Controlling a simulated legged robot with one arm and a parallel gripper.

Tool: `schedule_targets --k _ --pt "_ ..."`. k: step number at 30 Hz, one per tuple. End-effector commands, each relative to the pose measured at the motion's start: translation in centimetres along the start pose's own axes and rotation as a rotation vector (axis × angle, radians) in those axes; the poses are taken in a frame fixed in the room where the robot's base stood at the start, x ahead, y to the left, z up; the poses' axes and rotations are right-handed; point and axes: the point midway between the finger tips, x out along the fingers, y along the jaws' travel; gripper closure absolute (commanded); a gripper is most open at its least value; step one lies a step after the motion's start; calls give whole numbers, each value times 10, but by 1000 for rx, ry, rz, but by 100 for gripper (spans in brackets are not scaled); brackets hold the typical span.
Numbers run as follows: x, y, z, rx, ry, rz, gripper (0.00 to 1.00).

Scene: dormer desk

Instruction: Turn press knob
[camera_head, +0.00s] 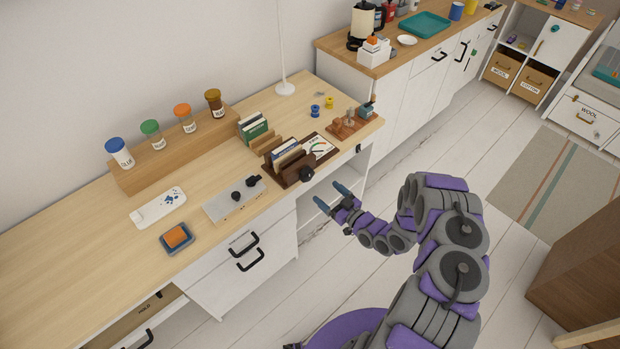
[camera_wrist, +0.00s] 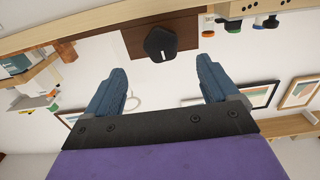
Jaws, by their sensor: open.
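The press knob (camera_head: 306,174) is black and sits at the front of a dark brown wooden press (camera_head: 325,155) near the desk's right end. In the wrist view the black knob (camera_wrist: 160,43) shows a small white mark, in front of a brown panel (camera_wrist: 133,42). My gripper (camera_head: 331,197) is open and empty, in front of the desk and to the lower right of the knob. In the wrist view its two blue fingers (camera_wrist: 161,75) are spread, with the knob beyond the gap between them, apart from them.
A grey panel with black knobs (camera_head: 234,200) lies to the left. A wooden block with small fittings (camera_head: 345,128) is at the right corner. An open drawer (camera_head: 135,320) sticks out lower left. Floor before the desk is clear.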

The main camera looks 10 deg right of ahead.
Motion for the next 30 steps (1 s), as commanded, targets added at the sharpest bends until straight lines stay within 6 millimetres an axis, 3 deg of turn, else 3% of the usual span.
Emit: schedule_targets --k 9,15,29,30 --pt "63 -1 0 -3 4 -3 12" --pt "89 -1 1 0 0 -1 12" --pt "99 0 0 1 1 1 12" --pt "99 0 0 1 1 1 16"
